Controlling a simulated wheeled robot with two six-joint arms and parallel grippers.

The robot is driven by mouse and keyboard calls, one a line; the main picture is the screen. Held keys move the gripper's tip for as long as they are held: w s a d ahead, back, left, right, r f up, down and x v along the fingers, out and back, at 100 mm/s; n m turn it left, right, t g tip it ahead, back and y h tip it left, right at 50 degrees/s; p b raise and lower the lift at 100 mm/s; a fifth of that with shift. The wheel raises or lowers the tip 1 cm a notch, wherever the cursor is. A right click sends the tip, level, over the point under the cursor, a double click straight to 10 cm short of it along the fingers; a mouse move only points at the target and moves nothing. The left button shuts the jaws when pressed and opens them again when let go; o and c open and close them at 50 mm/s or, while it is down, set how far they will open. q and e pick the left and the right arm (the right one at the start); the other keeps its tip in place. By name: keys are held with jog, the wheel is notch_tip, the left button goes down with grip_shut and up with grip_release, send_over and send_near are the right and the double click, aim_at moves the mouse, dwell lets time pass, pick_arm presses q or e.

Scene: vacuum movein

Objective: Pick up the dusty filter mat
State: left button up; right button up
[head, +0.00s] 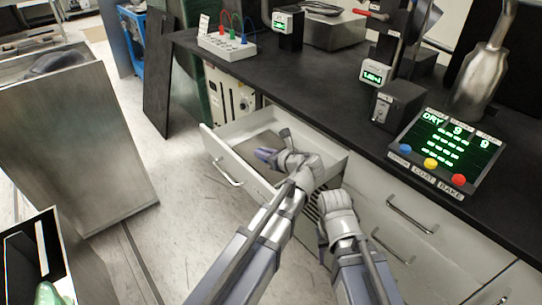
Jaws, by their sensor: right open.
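A flat brown-grey piece (257,147), which looks like the dusty filter mat, lies in the open drawer (222,152). My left gripper (273,147) is over the drawer, at the right part of this mat and covering some of it. Whether its fingers touch or hold the mat is hidden. My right gripper (322,222) is open at the drawer's front right corner, apart from the mat. Its fingertips are small and partly hidden by its own wrist.
The black worktop (330,95) runs above the drawers. It bears a control panel (446,147) with coloured buttons, a small black box (398,104) and a white block (226,42) with coloured leads. A metal cabinet (75,140) stands left. Floor between is clear.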

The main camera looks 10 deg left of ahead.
pick_arm(q)
grip_shut()
dwell(0.3)
